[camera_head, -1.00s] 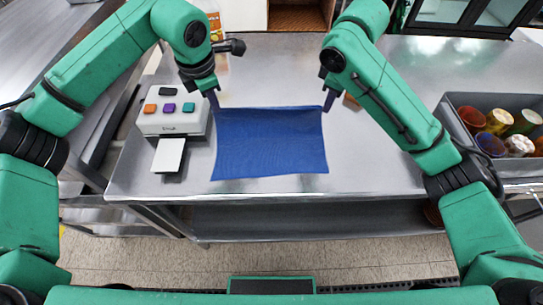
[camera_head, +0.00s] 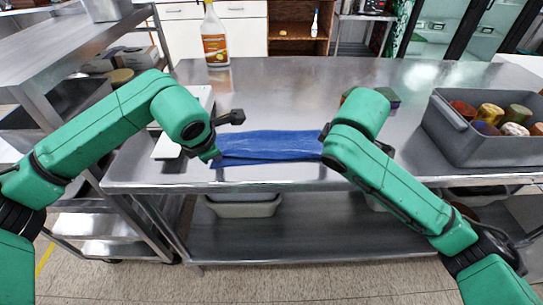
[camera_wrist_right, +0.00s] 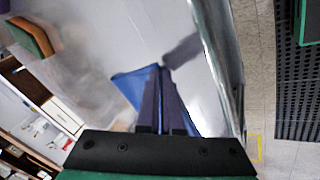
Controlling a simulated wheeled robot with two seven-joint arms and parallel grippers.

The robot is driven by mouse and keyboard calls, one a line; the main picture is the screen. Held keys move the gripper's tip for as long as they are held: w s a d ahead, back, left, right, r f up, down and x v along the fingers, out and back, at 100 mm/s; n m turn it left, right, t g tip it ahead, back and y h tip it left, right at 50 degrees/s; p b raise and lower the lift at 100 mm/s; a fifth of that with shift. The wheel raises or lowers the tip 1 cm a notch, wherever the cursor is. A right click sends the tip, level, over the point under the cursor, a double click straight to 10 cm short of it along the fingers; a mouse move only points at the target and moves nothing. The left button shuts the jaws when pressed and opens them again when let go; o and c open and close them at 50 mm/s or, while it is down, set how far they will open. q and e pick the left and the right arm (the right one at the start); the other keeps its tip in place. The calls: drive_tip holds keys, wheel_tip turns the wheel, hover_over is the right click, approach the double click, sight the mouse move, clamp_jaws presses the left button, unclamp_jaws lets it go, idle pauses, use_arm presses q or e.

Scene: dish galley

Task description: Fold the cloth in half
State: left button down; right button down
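The blue cloth (camera_head: 268,146) lies on the steel table near its front edge, showing as a narrow doubled band with layered edges. My left gripper (camera_head: 216,160) is low at the cloth's left end; its fingers are small and partly hidden by the wrist, and they look shut on the cloth. My right gripper is hidden behind its own arm in the head view, at the cloth's right end. In the right wrist view my right gripper (camera_wrist_right: 161,72) has its fingers together, with the cloth (camera_wrist_right: 132,86) showing on both sides of them.
A grey bin (camera_head: 475,143) with several cans stands at the right. A white device (camera_head: 203,98) is partly hidden behind my left arm. Small dark-topped blocks (camera_head: 387,97) lie beyond the right arm. The table's middle is clear behind the cloth.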

use_arm(q)
drive_tip(key=c, duration=1)
unclamp_jaws()
drive_tip(key=shift+a, duration=0.1)
use_arm(e)
drive_tip(key=c, duration=1)
unclamp_jaws()
drive_tip(key=shift+r, duration=0.1)
use_arm(q)
drive_tip(key=shift+o, duration=1.4)
drive_tip(key=shift+s+r, duration=0.15)
use_arm(e)
drive_tip(key=shift+o, duration=1.4)
drive_tip(key=shift+s+r, duration=0.1)
drive_tip(key=shift+s, duration=0.05)
use_arm(q)
drive_tip(key=shift+s+r, duration=0.15)
drive_tip(key=shift+r, duration=0.2)
use_arm(e)
drive_tip(key=shift+s+r, duration=0.1)
drive_tip(key=shift+r, duration=0.3)
use_arm(q)
drive_tip(key=v, duration=1)
drive_tip(key=shift+s+f, duration=0.25)
drive_tip(key=shift+s, duration=0.15)
use_arm(e)
drive_tip(key=s+v, duration=0.1)
drive_tip(key=v, duration=0.9)
drive_tip(key=shift+f, duration=0.35)
